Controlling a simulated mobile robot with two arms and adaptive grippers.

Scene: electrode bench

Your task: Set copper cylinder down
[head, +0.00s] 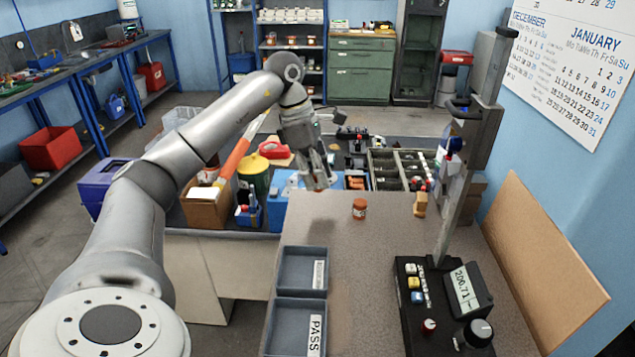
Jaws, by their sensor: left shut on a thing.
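My left gripper (318,180) hangs above the far left edge of the grey bench top (385,265), pointing down. It is shut on the copper cylinder (319,185), a small copper-toned piece mostly hidden between the fingers. I cannot tell whether the cylinder touches the bench. Two dark blue-grey trays lie at the bench's near left: a front one (283,325) labelled PASS, and one behind it (289,268) whose label I cannot read. My right gripper is not in view.
A black instrument (440,310) with a display and tall post (462,190) fills the right side. The bench middle is clear.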

